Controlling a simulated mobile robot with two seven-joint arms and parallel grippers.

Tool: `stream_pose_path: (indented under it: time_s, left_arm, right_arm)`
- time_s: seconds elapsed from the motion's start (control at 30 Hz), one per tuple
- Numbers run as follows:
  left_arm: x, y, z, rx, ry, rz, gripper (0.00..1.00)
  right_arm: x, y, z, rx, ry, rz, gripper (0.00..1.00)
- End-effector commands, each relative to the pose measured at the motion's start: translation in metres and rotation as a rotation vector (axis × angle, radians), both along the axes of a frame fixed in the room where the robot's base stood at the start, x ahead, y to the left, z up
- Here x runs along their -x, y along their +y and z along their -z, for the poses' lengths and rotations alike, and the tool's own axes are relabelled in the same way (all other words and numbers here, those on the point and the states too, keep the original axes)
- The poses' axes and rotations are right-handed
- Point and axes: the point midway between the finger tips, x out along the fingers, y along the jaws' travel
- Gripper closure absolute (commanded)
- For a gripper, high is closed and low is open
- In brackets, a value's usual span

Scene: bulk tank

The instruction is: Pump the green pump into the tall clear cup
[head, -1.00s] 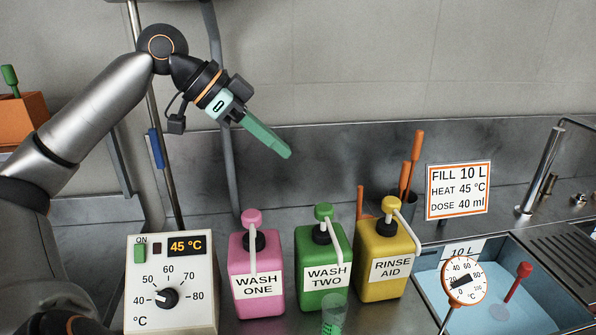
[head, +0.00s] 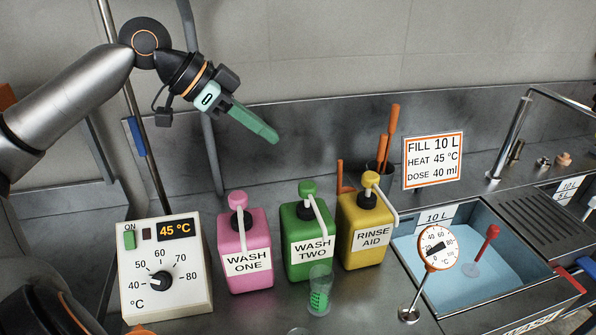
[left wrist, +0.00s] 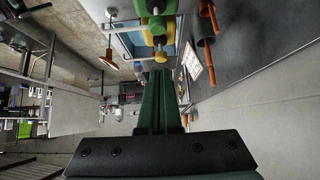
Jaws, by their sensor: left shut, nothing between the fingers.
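The green pump bottle (head: 309,252), labelled WASH TWO, stands between a pink and a yellow bottle in the head view. Its green pump head (head: 307,188) has a pale spout that slopes down toward the front. The tall clear cup (head: 320,290) stands upright in front of the green bottle, under the spout side, and shows green inside or on its wall. My left gripper (head: 275,138) is shut and empty, in the air above and left of the green pump head. In the left wrist view its green fingers (left wrist: 160,95) lie together. My right gripper is not seen.
The pink bottle (head: 244,262) and yellow bottle (head: 363,250) flank the green one closely. A temperature control box (head: 165,295) stands at left. A water-filled basin (head: 505,235) with a dial thermometer (head: 435,248) is at right. A sign (head: 433,161) stands behind.

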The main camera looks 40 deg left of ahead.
Motion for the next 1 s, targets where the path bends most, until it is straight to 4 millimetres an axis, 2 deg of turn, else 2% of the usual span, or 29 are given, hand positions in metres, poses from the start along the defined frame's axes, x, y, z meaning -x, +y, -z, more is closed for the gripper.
stream_pose_path:
  time_s: [0.27, 0.67, 0.8, 1.0]
  left_arm:
    - [-0.019, -0.017, 0.028, -0.005, 0.008, 0.003, 1.0]
    - [-0.044, -0.039, 0.061, -0.005, 0.005, 0.003, 1.0]
    - [-0.044, -0.039, 0.081, 0.001, 0.004, 0.001, 1.0]
    - [-0.045, -0.039, 0.098, 0.0, 0.002, 0.001, 1.0]
  right_arm:
    - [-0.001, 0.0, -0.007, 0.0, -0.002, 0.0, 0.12]
    - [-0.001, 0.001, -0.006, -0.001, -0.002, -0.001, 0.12]
    - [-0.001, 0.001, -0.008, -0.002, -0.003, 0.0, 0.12]
    - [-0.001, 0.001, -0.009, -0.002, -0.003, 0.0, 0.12]
